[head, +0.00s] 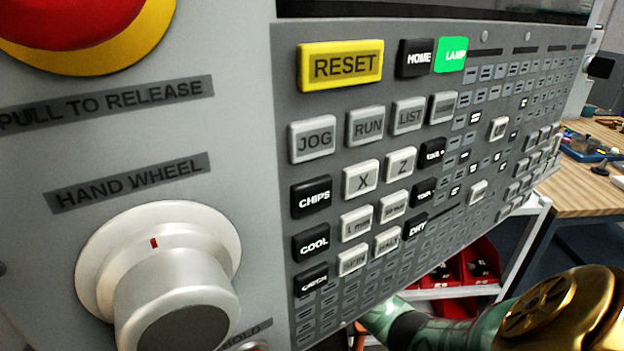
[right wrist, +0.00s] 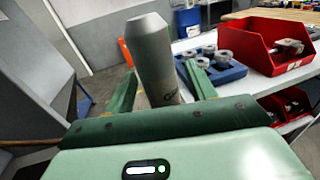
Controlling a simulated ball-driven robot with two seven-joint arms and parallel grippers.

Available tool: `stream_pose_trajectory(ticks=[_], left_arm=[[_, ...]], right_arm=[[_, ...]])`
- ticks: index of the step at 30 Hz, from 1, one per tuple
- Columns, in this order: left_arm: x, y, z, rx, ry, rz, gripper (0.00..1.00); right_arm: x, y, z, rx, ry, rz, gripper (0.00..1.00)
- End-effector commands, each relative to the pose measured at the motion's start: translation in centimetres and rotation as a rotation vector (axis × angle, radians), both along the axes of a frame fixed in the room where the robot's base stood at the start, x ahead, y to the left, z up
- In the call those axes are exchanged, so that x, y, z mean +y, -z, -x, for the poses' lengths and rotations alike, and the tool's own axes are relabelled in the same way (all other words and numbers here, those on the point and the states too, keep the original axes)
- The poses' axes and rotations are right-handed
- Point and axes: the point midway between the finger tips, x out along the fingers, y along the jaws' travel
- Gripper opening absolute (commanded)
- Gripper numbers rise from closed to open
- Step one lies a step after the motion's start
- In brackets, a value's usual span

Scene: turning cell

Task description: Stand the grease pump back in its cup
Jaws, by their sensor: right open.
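A tall grey cylinder with a bevelled top, which seems to be the grease pump (right wrist: 150,50), shows in the right wrist view. It has dark lettering low on its side and leans slightly in the picture. My right gripper (right wrist: 160,72) is open, with one green finger on each side of the cylinder. I cannot tell whether the fingers touch it. The cylinder's lower end is hidden behind the gripper, and I cannot make out a cup. The head view shows only part of my right arm at the lower right. My left gripper is not in view.
A machine control panel (head: 272,185) fills most of the head view. In the right wrist view, a red bin (right wrist: 262,62) and a blue tray (right wrist: 228,75) with metal parts stand on a white surface at right. A wooden bench (head: 570,190) is at far right.

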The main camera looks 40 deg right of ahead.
Motion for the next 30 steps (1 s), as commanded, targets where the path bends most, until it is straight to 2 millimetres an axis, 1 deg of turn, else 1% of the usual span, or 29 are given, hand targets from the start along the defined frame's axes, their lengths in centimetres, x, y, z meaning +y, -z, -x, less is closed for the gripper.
stream_pose_trajectory(ticks=[2,5,12,15,18,23,30], left_arm=[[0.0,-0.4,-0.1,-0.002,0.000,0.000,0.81],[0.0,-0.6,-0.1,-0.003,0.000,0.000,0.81],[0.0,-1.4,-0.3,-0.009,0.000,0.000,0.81],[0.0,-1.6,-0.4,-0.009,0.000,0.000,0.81],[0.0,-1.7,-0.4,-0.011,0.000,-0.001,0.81],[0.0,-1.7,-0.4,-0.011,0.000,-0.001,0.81],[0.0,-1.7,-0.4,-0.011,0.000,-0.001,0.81]], right_arm=[[0.0,-0.7,0.0,-0.001,0.000,0.000,0.56],[1.2,-0.4,0.8,-0.001,-0.002,-0.002,0.56],[5.8,-0.4,4.3,-0.001,-0.002,-0.004,0.56],[7.4,-0.4,5.5,-0.001,-0.001,-0.005,0.56],[8.7,-0.4,6.4,0.000,-0.002,-0.001,0.56],[9.5,-0.4,7.2,-0.001,0.001,-0.001,0.56],[9.6,-0.4,7.2,0.000,0.001,0.000,0.56]])
